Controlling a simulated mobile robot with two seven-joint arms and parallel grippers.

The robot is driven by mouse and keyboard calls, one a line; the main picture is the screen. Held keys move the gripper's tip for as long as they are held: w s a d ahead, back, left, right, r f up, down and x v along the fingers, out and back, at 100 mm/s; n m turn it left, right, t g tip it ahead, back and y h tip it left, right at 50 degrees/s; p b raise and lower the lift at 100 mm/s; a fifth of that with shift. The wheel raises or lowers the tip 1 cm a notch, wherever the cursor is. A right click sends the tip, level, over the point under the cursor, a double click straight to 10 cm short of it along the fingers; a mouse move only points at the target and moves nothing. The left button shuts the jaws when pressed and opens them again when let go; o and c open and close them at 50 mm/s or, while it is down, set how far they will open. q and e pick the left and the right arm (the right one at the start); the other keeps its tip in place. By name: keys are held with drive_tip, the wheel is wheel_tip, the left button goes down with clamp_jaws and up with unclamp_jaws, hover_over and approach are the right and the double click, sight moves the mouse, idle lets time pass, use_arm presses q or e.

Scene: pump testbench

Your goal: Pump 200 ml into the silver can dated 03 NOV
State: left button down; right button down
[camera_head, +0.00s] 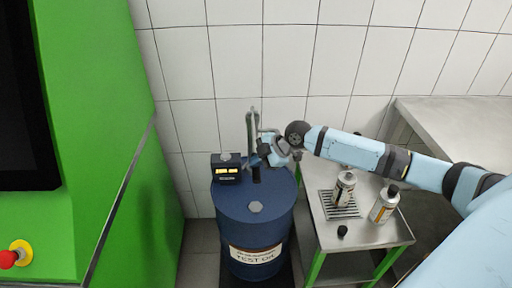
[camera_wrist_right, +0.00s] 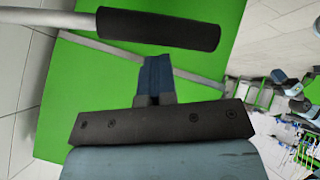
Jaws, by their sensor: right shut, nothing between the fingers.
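The blue drum (camera_head: 245,206) labelled TEST OIL carries a pump (camera_head: 252,125) with a grey pipe and a small meter (camera_head: 226,170) with a yellow display. My right gripper (camera_head: 262,160) is at the pump above the drum. In the right wrist view its blue fingers (camera_wrist_right: 157,72) are shut with nothing between them, just below the black grip of a lever (camera_wrist_right: 158,30). My left gripper is out of view.
A steel side table (camera_head: 370,236) on green legs holds the cans and a small black cap (camera_head: 342,231). A green cabinet (camera_head: 95,120) with a red emergency button (camera_head: 9,259) stands at left. A steel counter (camera_head: 455,118) is at right. My right forearm passes over the table's back.

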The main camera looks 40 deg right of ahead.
drive_tip(key=shift+s+f, duration=0.1)
drive_tip(key=shift+f, duration=0.55)
idle(0.3)
idle(0.6)
